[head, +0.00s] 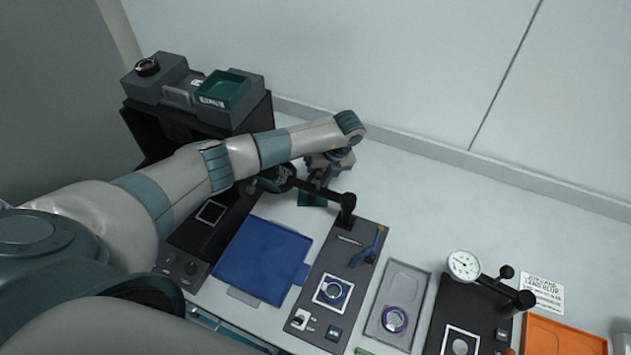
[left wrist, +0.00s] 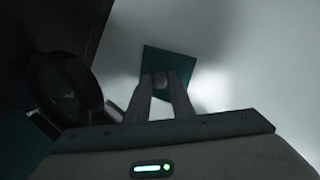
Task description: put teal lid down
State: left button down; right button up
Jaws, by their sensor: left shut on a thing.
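The teal lid (head: 312,198) is a small flat dark teal plate at the wall side of the table, behind the blue tray. My left gripper (head: 320,184) points down over it, shut on it. In the left wrist view the lid (left wrist: 178,62) shows as a square beyond the two fingertips (left wrist: 163,82), which meet at a small grey knob. I cannot tell whether the lid touches the table. My right gripper is not in view.
A blue tray (head: 262,262) lies in front. A black-armed fixture (head: 345,212) stands close to the lid's right. A dark instrument with a teal open box (head: 223,90) stands back left. White table (head: 420,215) is clear to the right.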

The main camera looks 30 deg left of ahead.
pick_arm(q)
jog(key=c, duration=1.5)
grip_release()
jog(key=shift+c, duration=0.2)
jog(key=shift+w+d+r+b, duration=0.15)
jog(key=shift+r+b, duration=0.25)
jog(key=shift+r, duration=0.1)
jog(key=b+v, duration=0.3)
jog(key=v, duration=0.8)
jog(key=shift+b, duration=0.4)
